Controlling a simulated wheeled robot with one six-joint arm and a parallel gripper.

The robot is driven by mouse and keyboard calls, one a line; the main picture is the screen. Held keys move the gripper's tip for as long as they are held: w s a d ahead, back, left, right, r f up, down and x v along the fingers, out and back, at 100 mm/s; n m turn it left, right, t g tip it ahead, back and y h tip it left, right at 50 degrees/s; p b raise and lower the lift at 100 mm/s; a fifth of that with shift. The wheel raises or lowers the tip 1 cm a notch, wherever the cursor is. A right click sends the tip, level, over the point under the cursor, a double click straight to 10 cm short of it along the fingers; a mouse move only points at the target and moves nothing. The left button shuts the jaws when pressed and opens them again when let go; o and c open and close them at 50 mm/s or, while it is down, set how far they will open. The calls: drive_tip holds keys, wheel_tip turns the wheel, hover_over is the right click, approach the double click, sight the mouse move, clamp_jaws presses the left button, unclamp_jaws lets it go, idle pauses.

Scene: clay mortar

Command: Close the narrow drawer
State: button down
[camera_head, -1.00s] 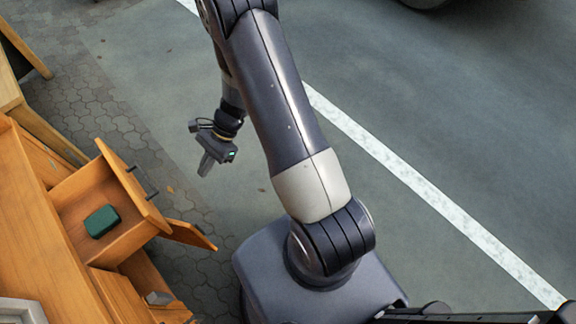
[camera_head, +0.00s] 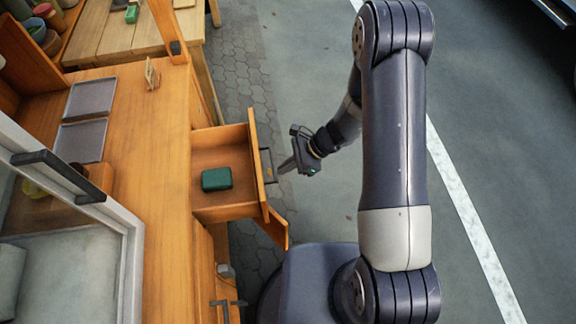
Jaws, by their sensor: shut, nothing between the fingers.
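The narrow drawer (camera_head: 225,156) is pulled out from the right side of the wooden cabinet. A dark green box (camera_head: 217,179) lies inside it. The drawer front carries two dark handles (camera_head: 267,165). My gripper (camera_head: 282,170) is shut and empty, just to the right of the drawer front and pointing left toward it. In this view I cannot tell whether the fingertips touch the front or a handle.
The cabinet top (camera_head: 155,150) holds two grey trays (camera_head: 82,140). A wooden door (camera_head: 275,228) stands ajar below the drawer. A glazed white-framed case (camera_head: 120,225) is at the lower left. A wooden table (camera_head: 115,40) stands behind. Open pavement lies to the right.

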drive_tip(key=b, duration=0.5)
hover_over(245, 185)
drive_tip(key=a, duration=0.3)
drive_tip(key=shift+s+d, duration=0.1)
drive_tip(key=shift+s, duration=0.3)
drive_tip(key=shift+s+a, duration=0.2)
drive_tip(key=shift+a, duration=0.65)
drive_tip(key=shift+r, duration=0.15)
drive_tip(key=d, duration=0.2)
drive_tip(key=w+d, duration=0.1)
drive_tip(key=d, duration=0.1)
drive_tip(key=shift+w+d+r, duration=0.1)
drive_tip(key=shift+w+d, duration=0.05)
drive_tip(key=shift+d, duration=0.1)
drive_tip(key=v, duration=0.9)
drive_tip(key=shift+d+p, duration=0.25)
drive_tip(key=shift+p, duration=0.1)
drive_tip(key=shift+r, duration=0.1)
